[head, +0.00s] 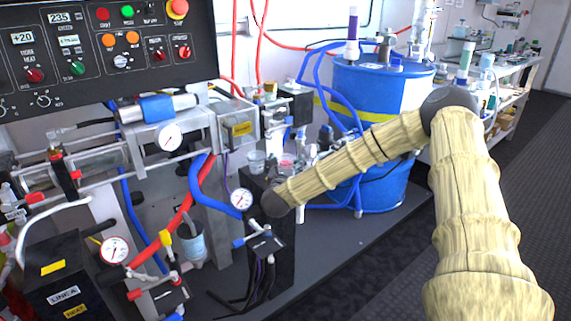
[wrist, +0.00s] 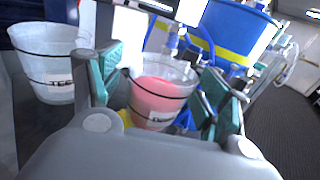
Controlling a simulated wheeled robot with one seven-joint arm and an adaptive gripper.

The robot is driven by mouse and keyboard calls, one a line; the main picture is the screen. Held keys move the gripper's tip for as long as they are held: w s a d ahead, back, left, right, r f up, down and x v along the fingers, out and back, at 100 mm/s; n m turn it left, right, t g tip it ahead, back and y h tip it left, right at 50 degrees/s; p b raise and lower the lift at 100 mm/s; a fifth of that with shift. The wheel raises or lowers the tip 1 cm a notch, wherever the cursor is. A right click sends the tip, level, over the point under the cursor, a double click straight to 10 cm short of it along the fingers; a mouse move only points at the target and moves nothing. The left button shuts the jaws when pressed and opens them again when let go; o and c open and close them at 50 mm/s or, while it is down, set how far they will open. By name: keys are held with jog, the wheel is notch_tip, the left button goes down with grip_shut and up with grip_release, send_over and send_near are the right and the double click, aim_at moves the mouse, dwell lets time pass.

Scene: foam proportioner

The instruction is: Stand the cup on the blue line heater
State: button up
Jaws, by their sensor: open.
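A clear cup with pink content and a dark band (wrist: 158,92) stands between the open fingers of my gripper (wrist: 163,84) in the wrist view. The fingers have teal pads, one on each side of the cup, and I cannot tell whether they touch it. In the head view the pink cup (head: 286,161) is small, just above the dark end of my arm, and my gripper is mostly hidden there. A black box (head: 284,248) with a blue hose at its side stands below the cups. I cannot tell for sure whether it is the blue line heater.
A second clear cup (wrist: 46,66) stands left of my gripper. A black box labelled LINE A (head: 66,282) is at lower left. Gauges, red and blue hoses and valves crowd the left. A blue drum (head: 385,95) stands behind. The grey deck (head: 350,250) is clear at front right.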

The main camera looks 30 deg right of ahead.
jog(key=shift+s+r, duration=0.1)
jog(key=shift+r, duration=0.05)
jog(key=v, duration=1.2)
dwell(0.4)
